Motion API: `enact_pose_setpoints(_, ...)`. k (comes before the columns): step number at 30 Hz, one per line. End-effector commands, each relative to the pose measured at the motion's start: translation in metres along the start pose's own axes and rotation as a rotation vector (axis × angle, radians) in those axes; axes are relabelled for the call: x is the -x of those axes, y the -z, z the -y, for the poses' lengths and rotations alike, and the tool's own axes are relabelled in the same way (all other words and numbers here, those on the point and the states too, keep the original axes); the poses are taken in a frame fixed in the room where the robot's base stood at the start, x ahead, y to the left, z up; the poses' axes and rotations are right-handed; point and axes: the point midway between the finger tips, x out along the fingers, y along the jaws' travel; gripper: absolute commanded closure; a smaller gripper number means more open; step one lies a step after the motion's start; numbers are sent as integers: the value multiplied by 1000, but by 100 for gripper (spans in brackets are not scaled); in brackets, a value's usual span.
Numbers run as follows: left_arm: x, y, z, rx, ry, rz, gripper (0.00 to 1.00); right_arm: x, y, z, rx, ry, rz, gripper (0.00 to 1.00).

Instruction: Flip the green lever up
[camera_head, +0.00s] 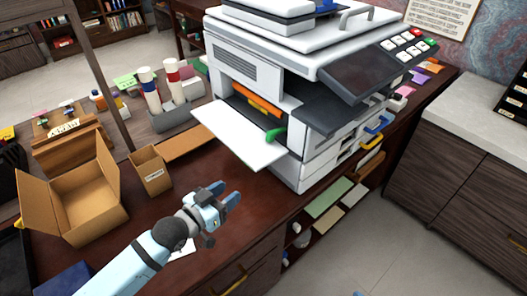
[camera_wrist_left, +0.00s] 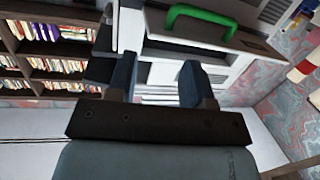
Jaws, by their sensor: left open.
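The green lever (camera_head: 276,134) is inside the open front of the white printer (camera_head: 255,55), at the right side of the opening. Its lower end hangs near the lowered white front panel (camera_head: 240,136). My left gripper (camera_head: 232,198) is open and empty, in front of and below the lowered panel, apart from the lever. Its two blue fingers (camera_wrist_left: 158,78) show spread in the left wrist view. My right gripper is in neither view.
An orange bar (camera_head: 258,105) lies inside the printer opening. The lowered panel juts out between my gripper's side and the opening. An open cardboard box (camera_head: 92,205) and a small brown bin (camera_head: 150,172) stand left on the desk. A dark screen (camera_head: 362,72) overhangs at right.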

Motion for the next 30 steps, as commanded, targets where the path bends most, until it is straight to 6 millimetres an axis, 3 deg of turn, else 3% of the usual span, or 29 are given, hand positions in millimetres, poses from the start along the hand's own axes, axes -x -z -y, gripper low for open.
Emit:
enact_pose_setpoints(1, -13, 0, 10, -24, -28, -27, 53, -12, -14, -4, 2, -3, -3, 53)
enact_pose_setpoints(6, -38, 26, 30, -57, -103, -81, 53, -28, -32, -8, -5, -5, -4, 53)
enact_pose_setpoints(13, -50, 50, 49, -80, -149, -112, 53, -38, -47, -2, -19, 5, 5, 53)
enact_pose_setpoints(20, -62, 58, 50, -79, -156, -116, 53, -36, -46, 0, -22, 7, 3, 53)
enact_pose_setpoints(30, -129, 66, 38, -79, -156, -117, 53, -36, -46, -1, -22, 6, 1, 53)
